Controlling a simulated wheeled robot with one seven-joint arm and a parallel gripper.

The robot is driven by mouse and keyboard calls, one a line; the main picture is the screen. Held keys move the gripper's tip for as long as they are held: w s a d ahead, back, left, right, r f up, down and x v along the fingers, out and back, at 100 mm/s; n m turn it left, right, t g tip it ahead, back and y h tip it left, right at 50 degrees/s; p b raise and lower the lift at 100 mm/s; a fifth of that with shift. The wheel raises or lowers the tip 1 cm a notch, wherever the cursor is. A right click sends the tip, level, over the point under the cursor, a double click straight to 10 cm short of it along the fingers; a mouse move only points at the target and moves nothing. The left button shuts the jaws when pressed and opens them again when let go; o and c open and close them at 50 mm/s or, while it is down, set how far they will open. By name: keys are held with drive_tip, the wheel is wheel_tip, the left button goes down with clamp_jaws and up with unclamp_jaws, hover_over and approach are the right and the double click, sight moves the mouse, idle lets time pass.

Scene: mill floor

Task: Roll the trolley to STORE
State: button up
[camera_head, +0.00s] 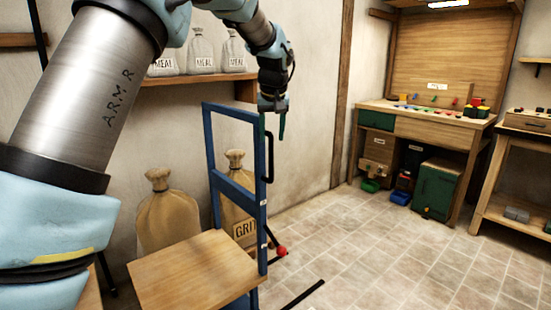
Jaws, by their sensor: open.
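The trolley has a blue upright frame (236,184) and a wooden deck (195,268), and it stands in the middle foreground. A dark vertical handle (270,157) is fixed to the frame's right post. A red knob (281,251) on a lever sticks out low on the right side. The trolley's wheels are out of view. My gripper (275,120) is open and empty, pointing down by the top right corner of the frame, just above the handle. I cannot tell whether it touches the frame. I see no readable STORE sign.
Sacks (168,215) stand behind the trolley, one marked GRIT (245,230). A shelf (195,81) above holds MEAL sacks. A workbench (425,121) and a side table (508,214) stand right. A black bar (303,295) lies in front. The tiled floor (375,250) between is clear.

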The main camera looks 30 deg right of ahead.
sight(271, 151)
drive_tip(key=p+x, duration=0.1)
drive_tip(key=x, duration=0.8)
drive_tip(key=shift+f, duration=0.15)
clamp_jaws()
idle(1.1)
